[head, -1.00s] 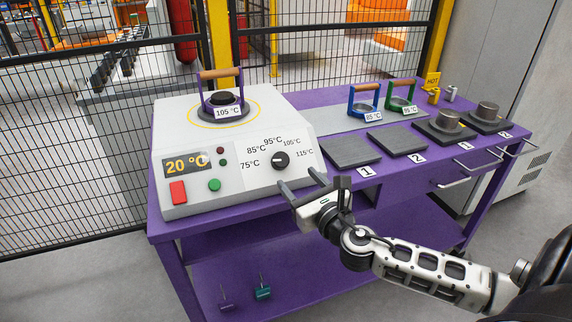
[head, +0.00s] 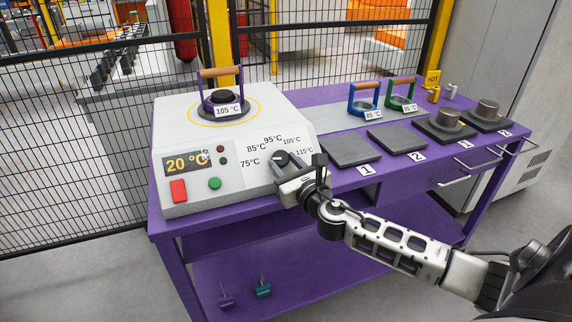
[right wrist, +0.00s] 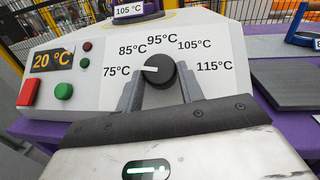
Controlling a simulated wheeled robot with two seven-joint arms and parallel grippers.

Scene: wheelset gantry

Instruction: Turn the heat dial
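The round black heat dial (right wrist: 160,71) is on the sloped front of the white heater (right wrist: 215,60). Its white mark points left, towards the 75°C label. My right gripper (right wrist: 159,73) is at the dial, with one grey finger on each side of it. The fingers are apart; I cannot tell whether they touch the dial. In the head view, my right gripper (head: 290,160) partly covers the dial (head: 281,157). The display (head: 187,162) reads 20 °C. My left gripper is not in view.
A red button (head: 178,191) and a green button (head: 214,184) are left of the dial. A purple ring holder with a wooden handle (head: 221,73), labelled 105 °C, stands on the heater. Dark plates (head: 349,151) lie to the right on the purple table (head: 340,182).

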